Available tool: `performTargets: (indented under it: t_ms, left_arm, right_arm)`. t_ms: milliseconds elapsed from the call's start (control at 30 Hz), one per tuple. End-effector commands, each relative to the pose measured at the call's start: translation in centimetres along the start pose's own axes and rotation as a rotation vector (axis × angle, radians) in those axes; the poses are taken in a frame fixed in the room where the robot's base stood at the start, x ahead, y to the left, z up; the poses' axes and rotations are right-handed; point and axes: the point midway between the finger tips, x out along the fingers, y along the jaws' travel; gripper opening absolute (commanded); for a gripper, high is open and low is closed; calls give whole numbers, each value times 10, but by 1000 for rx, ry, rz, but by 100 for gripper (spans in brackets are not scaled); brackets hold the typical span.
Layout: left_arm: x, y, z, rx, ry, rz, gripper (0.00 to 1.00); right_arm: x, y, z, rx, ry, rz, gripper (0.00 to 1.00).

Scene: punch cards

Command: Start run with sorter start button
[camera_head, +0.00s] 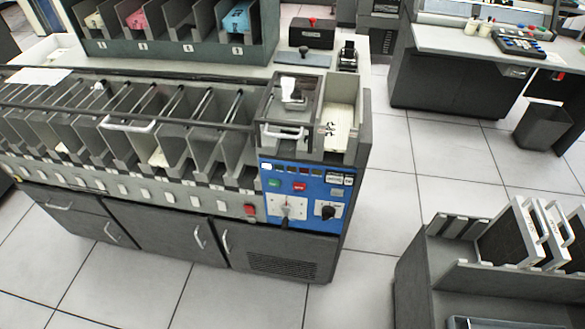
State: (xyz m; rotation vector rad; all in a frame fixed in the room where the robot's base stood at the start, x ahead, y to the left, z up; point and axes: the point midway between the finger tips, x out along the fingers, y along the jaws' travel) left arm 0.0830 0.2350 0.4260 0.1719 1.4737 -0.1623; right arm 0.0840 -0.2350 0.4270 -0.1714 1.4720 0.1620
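The card sorter (180,130) is a long grey machine with a row of open pockets, running from the left edge to the middle of the view. A blue control panel (310,200) is on its right front. A green button (273,183) is at the panel's upper left and looks like the start button, though its label is too small to read. A red button (299,187) is just right of it. A dial (288,208) and a black knob (327,212) are below. Neither of my grippers is in view.
Cards (339,125) sit in the hopper above the panel. A grey rack (500,250) stands at the lower right. A desk (470,65) and a dark bin (542,128) are at the upper right. Tiled floor (385,190) is clear between sorter and rack.

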Motion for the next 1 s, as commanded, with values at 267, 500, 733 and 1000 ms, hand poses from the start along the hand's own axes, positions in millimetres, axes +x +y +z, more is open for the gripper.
performTargets:
  t_ms: [267,500,733,1000]
  left_arm:
    - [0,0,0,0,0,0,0]
    - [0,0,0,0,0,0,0]
    - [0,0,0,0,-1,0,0]
    - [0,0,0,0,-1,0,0]
  right_arm:
    - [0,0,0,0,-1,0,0]
    - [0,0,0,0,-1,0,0]
    - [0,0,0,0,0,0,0]
    - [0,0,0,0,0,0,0]
